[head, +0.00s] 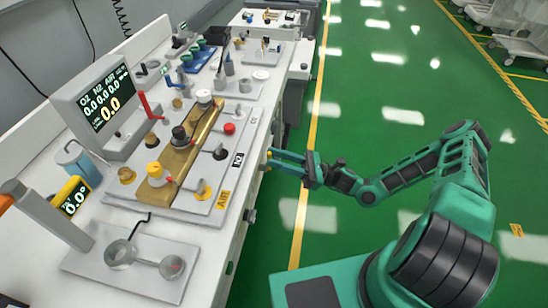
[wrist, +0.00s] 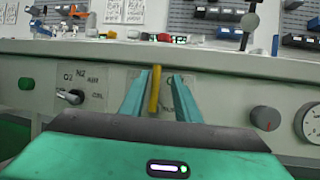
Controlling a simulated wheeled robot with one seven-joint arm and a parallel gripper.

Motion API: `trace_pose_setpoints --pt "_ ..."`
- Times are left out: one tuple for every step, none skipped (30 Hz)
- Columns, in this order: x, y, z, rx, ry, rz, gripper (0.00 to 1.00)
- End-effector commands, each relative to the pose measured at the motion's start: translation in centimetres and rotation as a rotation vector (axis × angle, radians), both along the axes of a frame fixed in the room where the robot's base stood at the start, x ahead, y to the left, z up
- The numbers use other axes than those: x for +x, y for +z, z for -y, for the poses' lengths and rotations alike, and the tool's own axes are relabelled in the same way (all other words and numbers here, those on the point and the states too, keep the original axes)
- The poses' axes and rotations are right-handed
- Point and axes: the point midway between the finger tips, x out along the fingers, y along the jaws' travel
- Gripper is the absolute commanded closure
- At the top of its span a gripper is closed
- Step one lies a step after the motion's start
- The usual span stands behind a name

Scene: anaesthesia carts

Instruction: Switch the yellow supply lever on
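The yellow lever (wrist: 155,90) is on the cart's front panel in the wrist view. It looks upright in the picture. My gripper (wrist: 158,76) is open, with one teal finger on each side of the lever. Gaps show between the lever and both fingers, and I cannot tell how deep the lever sits between them. The label plate behind it is partly hidden by the fingers. In the head view my gripper (head: 270,160) reaches the cart's front side from the right, and a small yellow bit of the lever (head: 268,155) shows at its fingertips.
A black selector knob (wrist: 76,95) marked O2, N2 and AIR is left of the lever. A grey round knob (wrist: 266,118) and a gauge (wrist: 309,121) are to the right. The worktop (head: 203,237) carries knobs and a display (head: 96,103). Green floor (head: 365,95) beside the cart is clear.

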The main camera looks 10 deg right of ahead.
Motion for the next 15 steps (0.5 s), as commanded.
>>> trace_pose_setpoints --pt "0.0 -0.2 0.3 -0.001 -0.002 -0.001 0.71" --pt "0.0 -0.3 0.6 -0.001 -0.003 -0.001 0.71" --pt "-0.1 -0.5 1.0 -0.001 -0.003 -0.001 0.71" --pt "-0.1 -0.7 1.3 -0.001 -0.003 -0.001 0.71" --pt "-0.2 -0.9 1.8 -0.002 -0.004 0.000 0.71" --pt "-0.3 -1.2 2.4 -0.002 -0.005 -0.001 0.71" --pt "-0.4 -1.4 2.9 -0.001 -0.004 0.000 0.71" --pt "-0.4 -1.7 3.4 -0.001 -0.005 -0.001 0.71" --pt "-0.5 -2.0 4.2 -0.002 -0.005 -0.001 0.71" --pt "-0.6 -2.3 4.7 -0.003 -0.006 -0.001 0.71" --pt "-0.7 -2.6 5.2 -0.002 -0.005 -0.001 0.71" --pt "-0.8 -2.8 5.9 -0.001 -0.006 -0.001 0.71" --pt "-0.8 -3.1 6.3 -0.001 -0.007 0.000 0.71" --pt "-0.9 -3.3 6.8 0.000 -0.006 0.001 0.71" --pt "-1.0 -3.6 7.3 -0.001 -0.007 0.000 0.71"
